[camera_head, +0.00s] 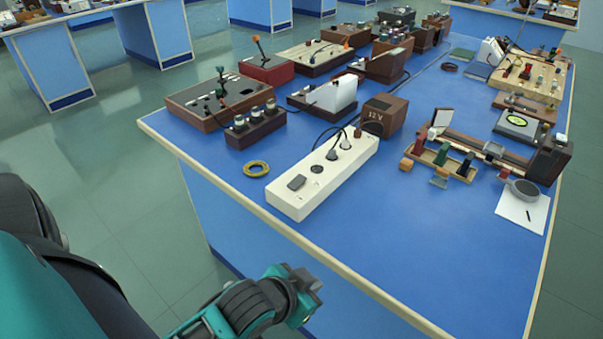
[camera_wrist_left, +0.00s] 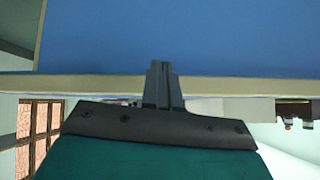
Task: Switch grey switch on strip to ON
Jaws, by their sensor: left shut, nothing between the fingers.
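A white power strip (camera_head: 325,173) lies diagonally on the blue bench top. Its grey switch (camera_head: 297,182) is on the near end of its top face. Which way the switch is tipped cannot be made out. Two dark plugs sit in the sockets towards the far end, and one socket near the switch is empty. My left gripper (camera_head: 309,283) is in front of the bench's near side, apart from the strip and nearer to me. In the left wrist view its fingers (camera_wrist_left: 161,85) are together with nothing between them. My right gripper is not in view.
A yellow tape ring (camera_head: 256,169) lies left of the strip. A brown 12 V box (camera_head: 384,115) stands at its far end. An optical rail with clamps (camera_head: 470,150) and white paper (camera_head: 522,208) are to the right. The near right bench top is bare.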

